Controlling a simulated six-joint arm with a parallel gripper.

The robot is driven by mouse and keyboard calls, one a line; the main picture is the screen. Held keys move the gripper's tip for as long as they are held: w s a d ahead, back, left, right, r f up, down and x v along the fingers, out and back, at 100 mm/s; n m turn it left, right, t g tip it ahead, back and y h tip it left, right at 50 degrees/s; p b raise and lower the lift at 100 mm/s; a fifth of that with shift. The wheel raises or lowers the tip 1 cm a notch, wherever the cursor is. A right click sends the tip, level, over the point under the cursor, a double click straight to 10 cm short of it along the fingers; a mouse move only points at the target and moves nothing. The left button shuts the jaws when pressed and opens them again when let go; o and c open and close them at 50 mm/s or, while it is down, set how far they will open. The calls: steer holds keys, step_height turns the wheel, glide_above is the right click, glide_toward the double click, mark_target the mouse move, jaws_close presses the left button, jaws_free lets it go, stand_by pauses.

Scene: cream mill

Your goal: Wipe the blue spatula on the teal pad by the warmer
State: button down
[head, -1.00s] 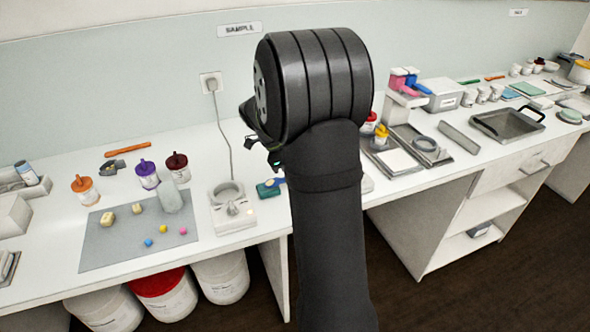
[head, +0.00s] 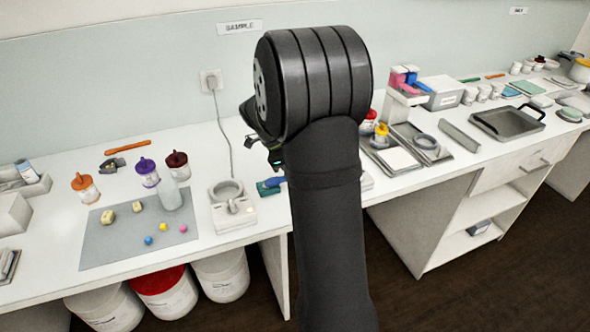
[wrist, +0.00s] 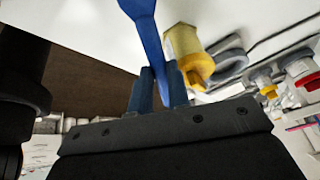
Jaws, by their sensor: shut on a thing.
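My gripper shows in the wrist view (wrist: 158,92), with its two dark blue fingers shut on the blue spatula (wrist: 142,10). The spatula runs up from between the fingers and out of the frame's top. In the head view my dark arm hides the fingers; a small blue piece, probably the spatula, shows by the arm's left edge, at or over the teal pad (head: 264,190). I cannot tell whether they touch. The pad lies just right of the white warmer (head: 230,222), partly covered from view. The wrist view does not clearly show the pad.
Left of the warmer is a grey mat (head: 110,240) with small cubes, balls and a clear bottle (head: 170,195). Lidded jars (head: 148,172) stand behind it. Right of my arm are trays (head: 398,158) and a jar with a yellow top (head: 381,130). A cord (head: 222,125) hangs behind the warmer.

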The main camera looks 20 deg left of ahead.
steer(key=shift+d, duration=0.2)
steer(key=shift+w+d, duration=0.2)
steer(key=shift+d, duration=0.4)
steer(key=shift+s+a, duration=0.2)
steer(key=shift+a, duration=0.55)
steer(key=shift+d, duration=0.1)
steer(key=shift+w+d, duration=0.15)
steer(key=shift+d, duration=0.4)
steer(key=shift+a, duration=0.1)
steer(key=shift+a, duration=0.55)
steer(key=shift+d, duration=0.1)
steer(key=shift+s, duration=0.2)
